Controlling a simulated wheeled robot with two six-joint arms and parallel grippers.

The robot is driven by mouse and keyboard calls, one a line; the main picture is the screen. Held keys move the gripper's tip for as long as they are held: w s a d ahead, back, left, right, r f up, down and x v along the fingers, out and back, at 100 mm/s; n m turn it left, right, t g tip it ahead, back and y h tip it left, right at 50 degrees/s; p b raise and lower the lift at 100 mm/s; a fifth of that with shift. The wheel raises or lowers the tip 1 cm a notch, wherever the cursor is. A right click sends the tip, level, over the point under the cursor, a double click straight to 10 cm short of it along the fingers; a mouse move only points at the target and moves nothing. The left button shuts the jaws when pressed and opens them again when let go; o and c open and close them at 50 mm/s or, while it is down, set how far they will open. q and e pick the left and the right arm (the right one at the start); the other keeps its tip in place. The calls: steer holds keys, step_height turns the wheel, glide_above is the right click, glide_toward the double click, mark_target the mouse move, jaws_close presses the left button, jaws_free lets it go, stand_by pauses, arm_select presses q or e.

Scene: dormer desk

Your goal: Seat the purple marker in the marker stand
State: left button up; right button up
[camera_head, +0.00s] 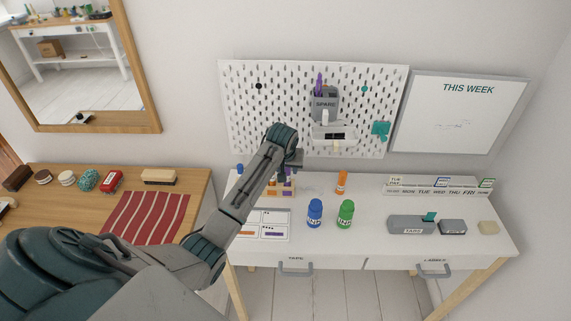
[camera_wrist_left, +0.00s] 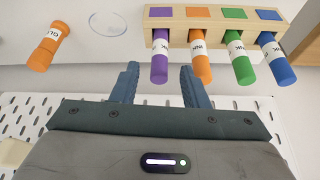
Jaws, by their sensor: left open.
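The purple marker (camera_wrist_left: 160,58) stands in the purple end slot of the wooden marker stand (camera_wrist_left: 214,14), beside orange, green and blue markers. Its cap end points toward my left gripper (camera_wrist_left: 160,72), whose two fingers are open and lie either side of that end with gaps showing. In the head view my left gripper (camera_head: 292,167) is above the stand (camera_head: 288,189) at the back left of the white desk and partly hides it. The purple marker (camera_head: 288,173) shows just below the gripper. My right gripper is not in view.
An orange glue stick (camera_head: 341,182) stands right of the marker stand. Blue (camera_head: 315,212) and green (camera_head: 346,213) ink bottles stand in front. The pegboard (camera_head: 240,95) behind carries a grey SPARE cup (camera_head: 324,104) with a purple item inside. Desk space between bottles and tape dispenser (camera_head: 408,225) is clear.

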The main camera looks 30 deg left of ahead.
arm_select(q)
steer(key=v, duration=0.5)
steer(key=shift+b, duration=0.4)
